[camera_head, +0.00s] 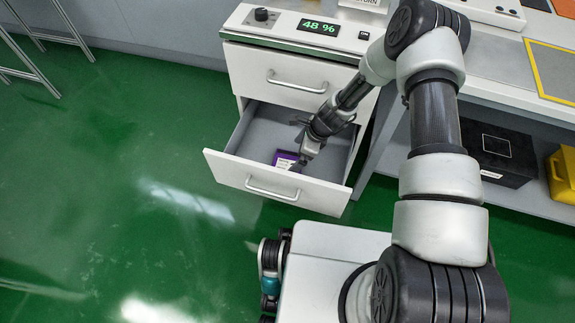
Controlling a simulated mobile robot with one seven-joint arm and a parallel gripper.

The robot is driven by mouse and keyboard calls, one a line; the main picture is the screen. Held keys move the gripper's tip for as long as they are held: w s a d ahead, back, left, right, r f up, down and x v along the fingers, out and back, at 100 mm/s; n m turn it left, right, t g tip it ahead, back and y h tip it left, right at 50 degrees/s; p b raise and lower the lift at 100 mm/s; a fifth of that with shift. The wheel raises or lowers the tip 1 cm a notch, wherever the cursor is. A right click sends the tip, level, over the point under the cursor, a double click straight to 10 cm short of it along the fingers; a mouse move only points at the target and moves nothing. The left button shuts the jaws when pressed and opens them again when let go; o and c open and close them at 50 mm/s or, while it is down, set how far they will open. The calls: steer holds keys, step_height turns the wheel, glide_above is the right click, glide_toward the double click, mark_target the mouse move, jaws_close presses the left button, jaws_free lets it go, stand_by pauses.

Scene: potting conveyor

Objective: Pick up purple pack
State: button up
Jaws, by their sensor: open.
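The purple pack (285,158) lies inside the open lower drawer (237,172), close to the drawer's front panel. It has a white marking, and my gripper hides part of it. My gripper (299,164) reaches down into the drawer at the right side of the pack. Its jaws are open. From this view I cannot tell whether a finger touches the pack.
The closed upper drawer (290,85) sits above the open one. A unit with a knob and a green "48 %" display (319,27) is on top. A black box (490,150) and a yellow container (563,174) stand on the shelf at right. Green floor at left is clear.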

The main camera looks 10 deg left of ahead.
mark_target(288, 163)
steer(key=b+x, duration=0.1)
steer(key=x, duration=0.4)
steer(key=shift+a+f, duration=0.1)
steer(key=shift+f, duration=0.2)
steer(key=c, duration=1.1)
